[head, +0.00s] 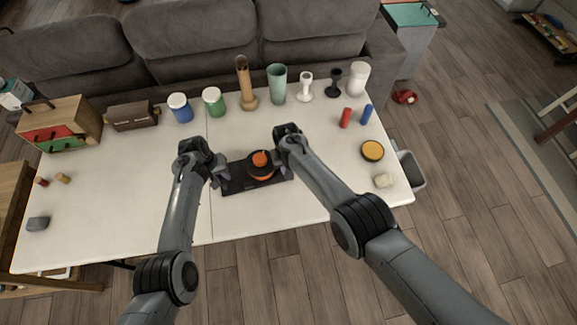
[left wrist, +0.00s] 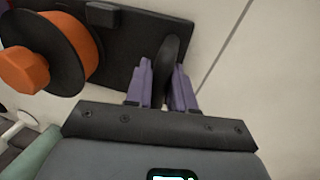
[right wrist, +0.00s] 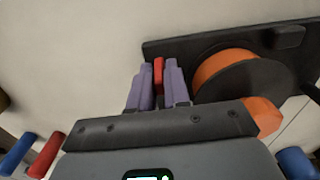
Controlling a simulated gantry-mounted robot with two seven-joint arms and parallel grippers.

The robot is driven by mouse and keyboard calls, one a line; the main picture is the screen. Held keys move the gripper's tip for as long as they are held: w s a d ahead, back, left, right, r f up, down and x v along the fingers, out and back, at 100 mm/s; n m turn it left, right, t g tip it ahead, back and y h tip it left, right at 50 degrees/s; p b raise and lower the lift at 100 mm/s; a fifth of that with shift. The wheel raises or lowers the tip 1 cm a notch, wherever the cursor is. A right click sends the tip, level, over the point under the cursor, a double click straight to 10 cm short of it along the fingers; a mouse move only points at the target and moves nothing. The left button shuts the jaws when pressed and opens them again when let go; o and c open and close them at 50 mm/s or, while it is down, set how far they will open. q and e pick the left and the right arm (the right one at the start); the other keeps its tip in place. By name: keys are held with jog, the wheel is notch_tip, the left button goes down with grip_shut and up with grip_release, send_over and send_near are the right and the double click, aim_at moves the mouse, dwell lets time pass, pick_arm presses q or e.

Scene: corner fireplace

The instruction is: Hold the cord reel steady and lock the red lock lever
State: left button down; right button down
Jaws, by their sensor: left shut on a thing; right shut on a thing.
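The cord reel (head: 259,168) stands on the white table, a black base with an orange drum between black flanges. Its orange knob (left wrist: 24,70) shows in the left wrist view. My left gripper (head: 221,178) is at the left end of the base, its purple fingers on either side of a black upright grip (left wrist: 174,67) of the reel, shut on it. My right gripper (head: 282,162) is at the right end. In the right wrist view its fingers are shut on the red lock lever (right wrist: 158,75), beside the drum. In the head view the right gripper hides the lever.
A yellow-topped disc (head: 372,150) lies to the right. The table front is clear.

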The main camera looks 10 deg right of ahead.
jog(key=c, duration=1.2)
grip_release()
jog(key=shift+o, duration=0.2)
jog(key=shift+r, duration=0.15)
jog(key=shift+r, duration=0.5)
notch_tip(320, 180, up, 11)
jog(key=shift+f, duration=0.15)
jog(key=shift+a, duration=0.1)
pick_arm(q)
jog(key=c, duration=0.9)
grip_release()
